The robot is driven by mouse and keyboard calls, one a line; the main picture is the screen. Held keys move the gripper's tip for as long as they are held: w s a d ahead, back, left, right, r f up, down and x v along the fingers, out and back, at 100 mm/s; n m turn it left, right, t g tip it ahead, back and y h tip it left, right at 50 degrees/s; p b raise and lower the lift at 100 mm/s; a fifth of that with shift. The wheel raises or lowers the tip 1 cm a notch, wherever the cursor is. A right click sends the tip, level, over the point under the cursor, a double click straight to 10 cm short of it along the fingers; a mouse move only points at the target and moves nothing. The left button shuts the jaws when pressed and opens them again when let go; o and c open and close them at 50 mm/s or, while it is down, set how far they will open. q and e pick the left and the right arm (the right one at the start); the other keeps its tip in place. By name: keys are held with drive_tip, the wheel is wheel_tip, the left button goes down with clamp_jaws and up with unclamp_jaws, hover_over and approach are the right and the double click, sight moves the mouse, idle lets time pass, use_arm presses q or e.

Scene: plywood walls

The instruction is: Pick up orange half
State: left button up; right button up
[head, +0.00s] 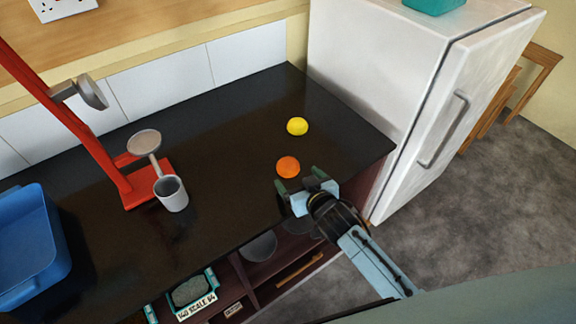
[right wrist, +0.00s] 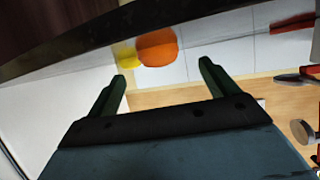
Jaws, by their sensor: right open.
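The orange half (head: 288,167) lies on the black counter (head: 235,130), near its front edge. In the right wrist view the orange half (right wrist: 157,48) shows beyond and between my fingertips. My right gripper (head: 300,179) is open and empty, just in front of the orange half, with a small gap to it. In the right wrist view both green fingers of my right gripper (right wrist: 162,70) stand wide apart. My left gripper is not in view.
A yellow lemon (head: 297,126) lies behind the orange half. A red juicer stand (head: 117,180) with a grey cup (head: 171,194) and a blue bin (head: 30,245) stand to the left. A white fridge (head: 375,75) stands at the right. Open shelves are below the counter.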

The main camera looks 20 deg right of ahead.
sight(292, 171)
drive_tip(key=shift+x, duration=2.7)
drive_tip(key=shift+c, duration=0.4)
drive_tip(key=c, duration=1)
drive_tip(key=shift+r, duration=0.1)
